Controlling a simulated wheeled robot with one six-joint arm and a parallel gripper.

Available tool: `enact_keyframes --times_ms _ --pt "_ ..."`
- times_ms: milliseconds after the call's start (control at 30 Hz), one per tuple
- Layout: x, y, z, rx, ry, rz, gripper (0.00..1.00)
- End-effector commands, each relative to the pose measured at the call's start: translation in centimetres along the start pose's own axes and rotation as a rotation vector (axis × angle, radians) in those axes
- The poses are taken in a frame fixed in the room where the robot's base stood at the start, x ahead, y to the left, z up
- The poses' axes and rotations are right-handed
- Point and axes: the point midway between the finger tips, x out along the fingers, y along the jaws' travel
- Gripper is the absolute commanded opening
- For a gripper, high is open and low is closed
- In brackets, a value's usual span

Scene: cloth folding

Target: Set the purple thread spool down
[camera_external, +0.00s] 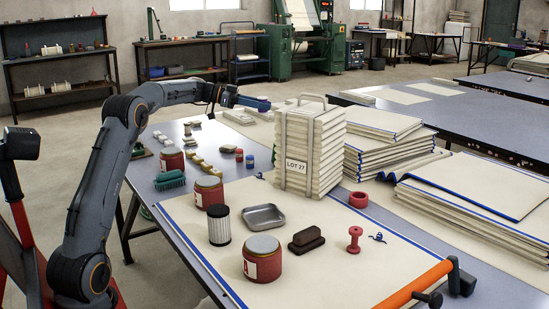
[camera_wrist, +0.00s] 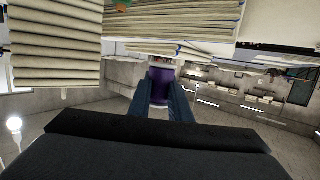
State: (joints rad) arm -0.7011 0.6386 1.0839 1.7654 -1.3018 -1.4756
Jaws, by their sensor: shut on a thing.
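The purple thread spool (camera_wrist: 160,86) shows in the wrist view between the two fingertips of my gripper (camera_wrist: 165,100). My gripper is shut on it. In the external view my gripper (camera_external: 262,104) reaches out level above the far part of the near table, just left of the tall cloth stack (camera_external: 311,150) tagged LOT 27. The spool is held in the air, apart from the table. In the external view I cannot make it out clearly from the fingers.
Red tins (camera_external: 262,260), a striped cylinder (camera_external: 219,228), a metal tray (camera_external: 263,216), a brown brush (camera_external: 306,240) and a red spool (camera_external: 354,240) stand on the near table. Folded cloth piles (camera_external: 470,190) fill its right side. Bare cloth (camera_external: 310,280) lies clear near the front.

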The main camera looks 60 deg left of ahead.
Motion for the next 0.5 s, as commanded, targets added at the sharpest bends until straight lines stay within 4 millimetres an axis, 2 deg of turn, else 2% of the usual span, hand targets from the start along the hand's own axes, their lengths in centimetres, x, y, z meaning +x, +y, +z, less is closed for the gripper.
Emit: enact_keyframes --times_ms 100,267,500 --pt "0.6 0.0 2.4 -0.002 0.003 0.001 0.00" --pt "1.0 0.0 4.3 0.001 0.004 0.000 0.00" --pt "1.9 -0.1 8.0 0.000 0.004 0.000 0.00"
